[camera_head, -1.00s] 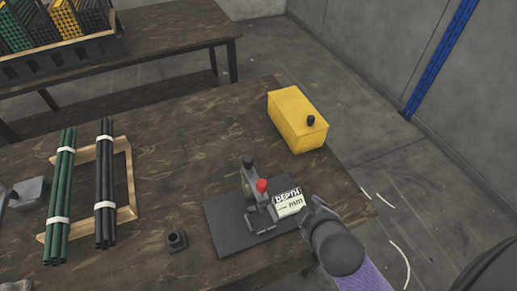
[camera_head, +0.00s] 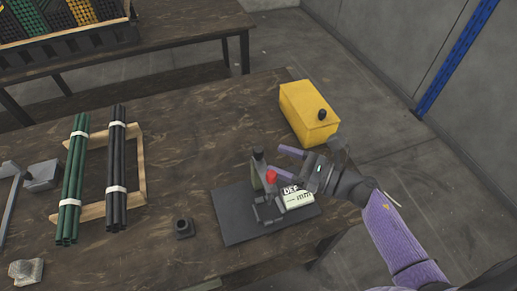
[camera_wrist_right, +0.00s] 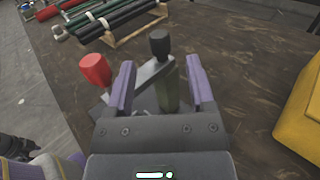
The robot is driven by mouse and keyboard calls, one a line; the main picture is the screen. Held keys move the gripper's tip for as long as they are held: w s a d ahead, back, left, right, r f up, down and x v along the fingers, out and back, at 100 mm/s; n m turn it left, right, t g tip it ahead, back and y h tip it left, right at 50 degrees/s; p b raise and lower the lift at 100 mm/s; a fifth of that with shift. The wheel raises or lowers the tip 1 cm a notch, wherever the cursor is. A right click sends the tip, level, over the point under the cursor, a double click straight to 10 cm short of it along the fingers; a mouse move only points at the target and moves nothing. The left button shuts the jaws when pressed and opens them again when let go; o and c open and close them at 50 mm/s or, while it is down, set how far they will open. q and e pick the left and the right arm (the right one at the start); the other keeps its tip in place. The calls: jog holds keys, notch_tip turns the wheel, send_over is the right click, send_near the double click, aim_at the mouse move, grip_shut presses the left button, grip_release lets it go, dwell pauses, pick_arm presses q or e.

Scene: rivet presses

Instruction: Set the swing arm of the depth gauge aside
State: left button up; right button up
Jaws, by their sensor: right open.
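The depth gauge stands on a dark base plate (camera_head: 232,222) on the table, with a white DEPTH mm label (camera_head: 297,197) and a red knob (camera_head: 271,177). Its swing arm (camera_wrist_right: 150,76) shows as a grey bar in the right wrist view, beside an upright olive-grey piece (camera_wrist_right: 171,92) with a black knob (camera_wrist_right: 160,42) above. My right gripper (camera_head: 281,162) is open, close to the gauge's upper part from the right. In the right wrist view its purple fingers (camera_wrist_right: 160,65) stand on either side of the upright piece; contact cannot be told.
A yellow box (camera_head: 308,108) with a black knob stands behind the gripper. A small dark block (camera_head: 183,228) lies left of the plate. Green rods (camera_head: 73,185) and black rods (camera_head: 116,170) lie on a wooden frame (camera_head: 140,165).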

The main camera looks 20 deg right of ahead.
aim_at(263, 154)
jog(key=x, duration=0.5)
jog(key=shift+w+a, duration=0.25)
grip_shut()
dwell(1.1)
